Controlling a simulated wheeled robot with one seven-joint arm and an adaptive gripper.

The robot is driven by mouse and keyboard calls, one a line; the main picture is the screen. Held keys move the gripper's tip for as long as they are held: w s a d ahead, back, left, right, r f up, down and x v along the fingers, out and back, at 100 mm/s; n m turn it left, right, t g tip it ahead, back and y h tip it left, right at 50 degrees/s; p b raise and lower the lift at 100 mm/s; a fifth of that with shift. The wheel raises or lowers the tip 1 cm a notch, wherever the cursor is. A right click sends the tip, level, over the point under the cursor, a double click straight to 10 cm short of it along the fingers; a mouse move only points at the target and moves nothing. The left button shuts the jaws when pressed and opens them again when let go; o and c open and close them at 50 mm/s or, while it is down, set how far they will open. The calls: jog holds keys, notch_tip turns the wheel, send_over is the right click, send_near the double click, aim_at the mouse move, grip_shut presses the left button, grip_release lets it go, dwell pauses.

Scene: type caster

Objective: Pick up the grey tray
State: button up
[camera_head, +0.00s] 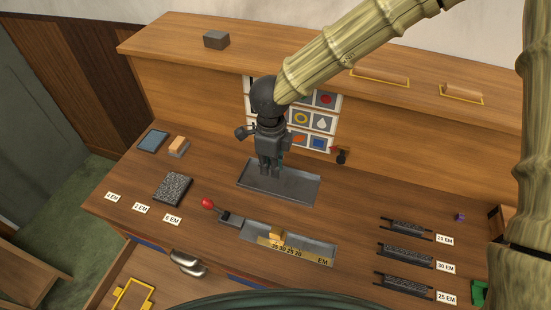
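A shallow grey tray (304,188) with a low rim lies flat on the wooden desk, near the middle and in front of the picture board. My gripper (270,172) points down over the left part of this tray. Its fingertips hide some of the tray's floor and back rim. I cannot tell whether the fingertips touch the tray or hover above it. The fingers look close together, but their gap is not clear from this view. Nothing shows between them.
A long grey metal holder (310,246) with a red-knobbed lever (208,203) and number scale lies in front. A dark speckled block (173,188) is left; several dark racks (405,256) are right. A raised wooden shelf (190,75) stands behind. An open drawer is at lower left.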

aim_at(272, 193)
jog(key=f, duration=0.1)
jog(key=f+p, duration=0.1)
jog(key=f, duration=0.1)
jog(key=shift+s, duration=0.4)
jog(key=s, duration=0.3)
jog(key=shift+s+f+p, duration=0.2)
jog(key=shift+f+p, duration=0.1)
jog(key=shift+p, duration=0.05)
jog(key=shift+f+p, duration=0.3)
jog(key=shift+p, duration=0.05)
jog(key=w+f, duration=0.1)
jog(key=f, duration=0.1)
jog(key=w+f+p, duration=0.1)
jog(key=f, duration=0.1)
jog(key=w+f, duration=0.1)
jog(key=w, duration=0.1)
jog(key=shift+w+f, duration=0.1)
jog(key=shift+f, duration=0.3)
jog(key=shift+s, duration=0.6)
jog(key=shift+s+r, duration=0.4)
jog(key=shift+s, duration=0.25)
jog(key=shift+c, duration=0.6)
grip_shut()
jog(key=shift+w+f, duration=0.4)
jog(key=shift+w, duration=0.2)
jog(key=shift+s+r, duration=0.15)
